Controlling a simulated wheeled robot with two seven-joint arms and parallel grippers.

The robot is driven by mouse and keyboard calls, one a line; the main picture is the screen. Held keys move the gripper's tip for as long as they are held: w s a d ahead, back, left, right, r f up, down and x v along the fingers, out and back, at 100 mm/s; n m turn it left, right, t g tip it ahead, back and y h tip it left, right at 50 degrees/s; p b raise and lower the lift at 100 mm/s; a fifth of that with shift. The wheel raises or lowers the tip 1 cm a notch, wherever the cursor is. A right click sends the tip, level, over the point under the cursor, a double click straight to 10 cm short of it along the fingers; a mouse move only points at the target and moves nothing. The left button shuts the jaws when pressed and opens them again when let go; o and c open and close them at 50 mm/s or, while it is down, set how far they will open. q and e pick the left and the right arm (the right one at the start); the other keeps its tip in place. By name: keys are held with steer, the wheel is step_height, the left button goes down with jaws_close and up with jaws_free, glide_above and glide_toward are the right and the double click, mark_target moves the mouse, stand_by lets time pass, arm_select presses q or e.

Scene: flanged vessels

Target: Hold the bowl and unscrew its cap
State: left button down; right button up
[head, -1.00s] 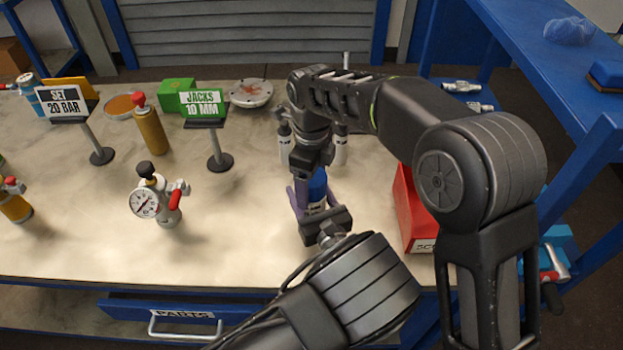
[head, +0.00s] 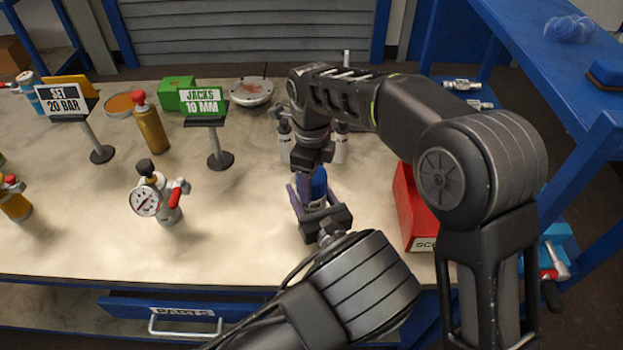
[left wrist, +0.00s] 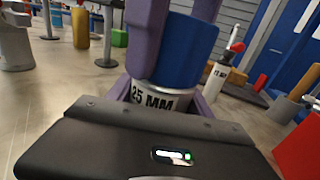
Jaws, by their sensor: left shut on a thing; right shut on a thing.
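The bowl (left wrist: 160,99) is a small metallic vessel with a "25 MM" label, upright above or on the bench near its front. Its blue cap (left wrist: 186,52) sits on top and also shows in the head view (head: 319,184). My left gripper (left wrist: 162,108) comes from the front, shut around the bowl with a purple finger on each side. My right gripper (head: 312,184) points down from above and is shut on the blue cap; its purple fingers partly hide the cap in the left wrist view. The bowl's base is hidden by my left gripper.
A pressure gauge unit (head: 158,198) stands to the left. A red bin (head: 409,205) is close on the right. White bottles (head: 340,148) stand just behind. Two signs (head: 204,101) (head: 63,106) on posts stand farther back left. Bare bench lies between gauge and bowl.

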steer(key=n, duration=1.9)
steer(key=shift+r, duration=0.1)
steer(key=n, duration=1.3)
steer(key=shift+n, duration=1.6)
steer(key=n, duration=1)
steer(key=shift+n, duration=0.4)
steer(key=n, duration=0.4)
steer(key=shift+n, duration=0.4)
steer(key=n, duration=0.2)
steer(key=shift+r+n, duration=0.1)
steer(key=shift+n, duration=0.3)
